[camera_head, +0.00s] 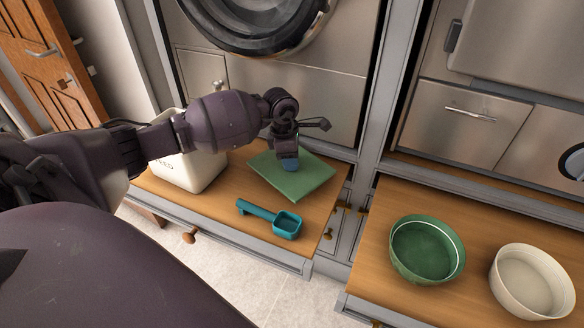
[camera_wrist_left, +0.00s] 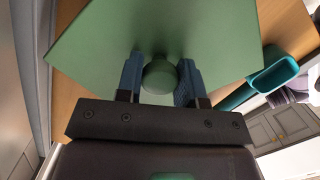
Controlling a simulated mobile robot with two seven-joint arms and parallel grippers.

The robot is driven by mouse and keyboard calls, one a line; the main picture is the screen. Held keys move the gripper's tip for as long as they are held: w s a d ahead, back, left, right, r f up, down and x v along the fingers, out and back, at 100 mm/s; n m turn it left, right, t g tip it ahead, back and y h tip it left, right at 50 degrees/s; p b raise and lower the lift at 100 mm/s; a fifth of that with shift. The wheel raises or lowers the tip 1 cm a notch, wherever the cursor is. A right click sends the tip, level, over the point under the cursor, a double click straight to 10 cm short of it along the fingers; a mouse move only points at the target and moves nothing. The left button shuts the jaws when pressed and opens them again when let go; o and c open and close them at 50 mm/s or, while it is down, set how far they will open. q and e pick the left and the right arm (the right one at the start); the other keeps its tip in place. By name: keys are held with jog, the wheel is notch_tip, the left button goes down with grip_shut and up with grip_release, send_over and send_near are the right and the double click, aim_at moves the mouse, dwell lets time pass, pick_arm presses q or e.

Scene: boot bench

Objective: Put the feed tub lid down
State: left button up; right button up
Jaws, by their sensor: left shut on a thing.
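The feed tub lid is a flat green square (camera_head: 308,182) with a round knob, at or just above the wooden bench top beside the tub; I cannot tell whether it touches. My left gripper (camera_head: 288,160) is over the lid's middle. In the left wrist view the gripper's blue fingers (camera_wrist_left: 160,80) are shut on the green knob (camera_wrist_left: 159,75), and the lid plate (camera_wrist_left: 100,45) spreads beyond them. The cream feed tub (camera_head: 196,172) stands left of the lid, partly hidden by my left arm. My right gripper is not in view.
A teal scoop (camera_head: 285,224) lies on the bench in front of the lid; it also shows in the left wrist view (camera_wrist_left: 272,76). A green bowl (camera_head: 426,250) and a cream bowl (camera_head: 530,282) stand on the right-hand bench. Steel cabinet fronts rise behind.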

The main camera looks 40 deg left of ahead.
pick_arm(q)
notch_tip(320, 180, down, 4)
jog(key=shift+w+b, duration=0.1)
jog(key=shift+b, duration=0.25)
jog(key=shift+w, duration=0.1)
jog(key=shift+a+f, duration=0.1)
jog(key=shift+f, duration=0.05)
jog(key=o, duration=0.9)
jog(key=shift+o, duration=0.2)
